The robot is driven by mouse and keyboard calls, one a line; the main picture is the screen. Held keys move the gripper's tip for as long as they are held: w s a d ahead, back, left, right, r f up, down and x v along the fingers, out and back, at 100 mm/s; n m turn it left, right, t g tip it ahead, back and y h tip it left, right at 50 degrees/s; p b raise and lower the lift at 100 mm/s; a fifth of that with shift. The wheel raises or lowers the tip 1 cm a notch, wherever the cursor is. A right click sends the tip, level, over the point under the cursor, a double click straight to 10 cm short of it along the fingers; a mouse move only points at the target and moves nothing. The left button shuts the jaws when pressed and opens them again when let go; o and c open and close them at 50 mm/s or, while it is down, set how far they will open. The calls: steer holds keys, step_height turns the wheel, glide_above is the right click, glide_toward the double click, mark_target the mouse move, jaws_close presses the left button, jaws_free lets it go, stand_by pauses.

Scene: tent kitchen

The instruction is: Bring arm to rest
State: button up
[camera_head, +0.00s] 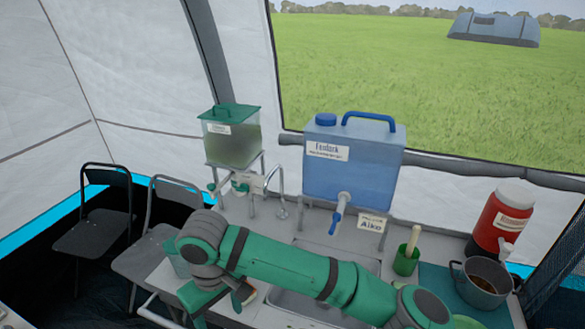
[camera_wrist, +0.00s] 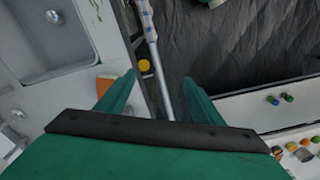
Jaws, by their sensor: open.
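My green arm stretches across the front of the counter in the head view, over part of the sink (camera_head: 290,303). My gripper hangs at the arm's left end, low in that view and partly hidden by the arm. In the wrist view my gripper (camera_wrist: 158,92) points down with its two green fingers apart. Nothing shows between the fingers except the scene below: a pale metal rail and dark floor fabric. The sink also shows in the wrist view (camera_wrist: 75,45), left of the fingers.
A blue water container (camera_head: 352,175) and a green-lidded dispenser (camera_head: 232,140) stand behind the arm. A green cup (camera_head: 405,263), a red jug (camera_head: 500,222) and a pot (camera_head: 482,285) are at right. Folding chairs (camera_head: 100,225) stand left. An orange block (camera_wrist: 105,85) lies near the left finger.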

steer(key=a+r+m+t+y, duration=0.1)
steer(key=a+r+t+y, duration=0.15)
steer(key=a+y, duration=0.65)
steer(key=a+r+m+t+y, duration=0.1)
steer(key=a+r+y, duration=0.25)
steer(key=a, duration=0.95)
steer(key=s+d+f+m+t+h, duration=0.2)
steer(key=d+f+m+t+h, duration=0.3)
steer(key=d+f, duration=0.4)
steer(key=s+d+f+m+t+h, duration=0.1)
steer(key=d+f+m+t+h, duration=0.1)
steer(key=d+f+m+t, duration=0.7)
steer(key=s+d+f+n+g+h, duration=0.1)
steer(key=s+d+n+h, duration=0.5)
steer(key=s+d, duration=1.3)
steer(key=s+g, duration=0.1)
steer(key=s, duration=0.3)
steer(key=shift+s+d+f, duration=0.25)
steer(key=shift+s, duration=0.05)
steer(key=shift+o, duration=0.5)
steer(key=shift+s+d+r, duration=0.15)
steer(key=shift+s, duration=0.2)
steer(key=shift+c, duration=0.6)
